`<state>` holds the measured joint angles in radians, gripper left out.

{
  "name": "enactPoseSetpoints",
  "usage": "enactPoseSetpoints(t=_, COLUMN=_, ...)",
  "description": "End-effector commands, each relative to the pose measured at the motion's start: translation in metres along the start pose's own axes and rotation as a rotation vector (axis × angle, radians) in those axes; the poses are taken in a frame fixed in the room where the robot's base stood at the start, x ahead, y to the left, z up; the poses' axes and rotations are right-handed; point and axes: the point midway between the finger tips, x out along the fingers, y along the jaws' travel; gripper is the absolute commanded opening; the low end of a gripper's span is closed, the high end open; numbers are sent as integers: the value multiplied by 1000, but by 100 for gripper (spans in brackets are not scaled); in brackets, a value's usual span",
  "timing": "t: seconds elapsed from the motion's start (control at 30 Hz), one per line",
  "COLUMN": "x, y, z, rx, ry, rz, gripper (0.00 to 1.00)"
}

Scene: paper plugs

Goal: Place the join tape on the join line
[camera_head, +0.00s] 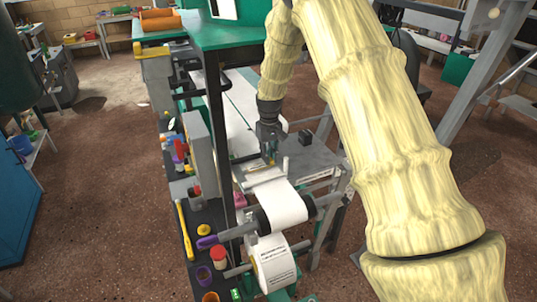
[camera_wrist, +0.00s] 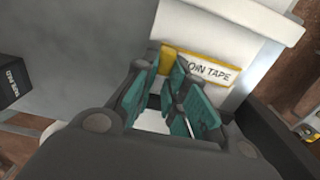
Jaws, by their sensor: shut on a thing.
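My gripper (camera_head: 269,159) hangs over a small pale plate at the end of the machine, just behind the white paper web (camera_head: 283,207). In the wrist view its teal fingers (camera_wrist: 168,105) are close together. A yellow-edged white strip lettered "JOIN TAPE" (camera_wrist: 208,70) shows right at the fingertips, against a white surface. My gripper is shut on the join tape, but the fingers hide part of it and the exact grip. I cannot make out a join line in either view.
A black block (camera_head: 305,137) stands on the grey side table (camera_head: 315,160); its lettering shows in the wrist view (camera_wrist: 16,86). A dark roller (camera_head: 262,222) carries the paper. A printed paper roll (camera_head: 274,265) hangs below. A tool shelf with a yellow-handled tool (camera_head: 184,230) lies left.

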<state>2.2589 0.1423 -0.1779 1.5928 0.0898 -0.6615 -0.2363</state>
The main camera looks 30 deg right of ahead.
Motion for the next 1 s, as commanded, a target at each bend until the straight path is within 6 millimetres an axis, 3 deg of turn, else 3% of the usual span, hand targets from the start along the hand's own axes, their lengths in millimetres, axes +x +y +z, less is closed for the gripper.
enactPoseSetpoints(t=0.47, x=10, y=0, z=0, rx=0, ry=1, rz=0, gripper=4)
enactPoseSetpoints(t=0.5, x=10, y=0, z=0, rx=0, ry=2, rz=0, gripper=17)
enactPoseSetpoints(t=0.6, x=10, y=0, z=0, rx=0, ry=1, rz=0, gripper=35)
enactPoseSetpoints(t=1.0, x=5, y=0, z=0, rx=0, ry=2, rz=0, gripper=35)
